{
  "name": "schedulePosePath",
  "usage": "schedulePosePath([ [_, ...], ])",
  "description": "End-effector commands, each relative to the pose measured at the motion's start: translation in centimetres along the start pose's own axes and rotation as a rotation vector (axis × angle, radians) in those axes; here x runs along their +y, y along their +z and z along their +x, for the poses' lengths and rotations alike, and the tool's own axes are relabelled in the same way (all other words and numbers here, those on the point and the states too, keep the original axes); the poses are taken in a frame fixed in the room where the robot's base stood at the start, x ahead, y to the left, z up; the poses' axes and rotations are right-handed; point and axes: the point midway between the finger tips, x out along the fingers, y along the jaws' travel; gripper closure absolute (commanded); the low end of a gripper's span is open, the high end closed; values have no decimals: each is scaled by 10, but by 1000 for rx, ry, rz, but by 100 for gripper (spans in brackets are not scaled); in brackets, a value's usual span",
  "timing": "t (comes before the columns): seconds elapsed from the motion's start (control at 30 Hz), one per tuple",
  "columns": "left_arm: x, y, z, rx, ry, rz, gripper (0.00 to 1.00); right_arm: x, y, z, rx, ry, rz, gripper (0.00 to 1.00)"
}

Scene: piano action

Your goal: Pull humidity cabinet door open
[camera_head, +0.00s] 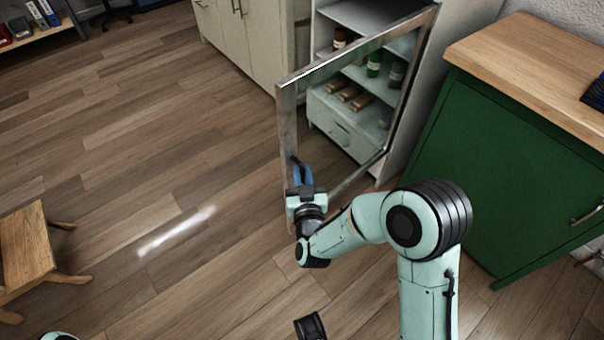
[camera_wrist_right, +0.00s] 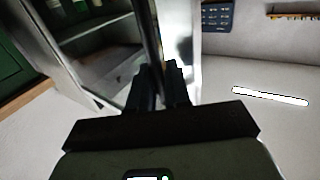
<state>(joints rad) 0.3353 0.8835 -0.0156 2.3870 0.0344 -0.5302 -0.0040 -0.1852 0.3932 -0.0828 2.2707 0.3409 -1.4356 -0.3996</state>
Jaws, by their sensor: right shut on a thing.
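The humidity cabinet door (camera_head: 283,130) is a metal-framed glass door. In the head view it stands swung well out from the pale cabinet (camera_head: 470,22), whose shelves with bottles show through the glass. My right gripper (camera_head: 298,170) is at the outer upright of the door and shut on its handle. In the right wrist view the gripper (camera_wrist_right: 163,82) has its two dark fingers closed around a dark upright bar against the door frame (camera_wrist_right: 182,40). The handle is mostly hidden by the fingers. My left gripper is not clearly in view.
A green cabinet (camera_head: 510,150) with a wooden top stands right of my right arm. A small wooden stool (camera_head: 28,245) is at the far left. Beige cupboards (camera_head: 255,45) stand behind the door. The wood floor left of the door is clear.

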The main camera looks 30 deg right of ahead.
Motion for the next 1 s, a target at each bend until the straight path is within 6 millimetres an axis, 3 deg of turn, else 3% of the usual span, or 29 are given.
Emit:
schedulePosePath([
  [0.17,0,0,0,0,0,0,57,6,-1,2,4,16,-1,100],
  [0.2,0,0,0,0,0,0,57,6,-1,2,5,17,-2,73],
  [0.23,0,0,0,0,0,0,57,6,-1,2,5,16,-2,70],
  [0.67,1,-1,-1,2,1,1,57,2,0,-2,2,6,-1,70],
  [0.83,5,-6,-6,20,9,5,57,1,-1,-23,-1,3,-2,70],
  [1.0,12,-14,-13,49,23,13,57,1,-1,-64,-2,2,-2,70],
])
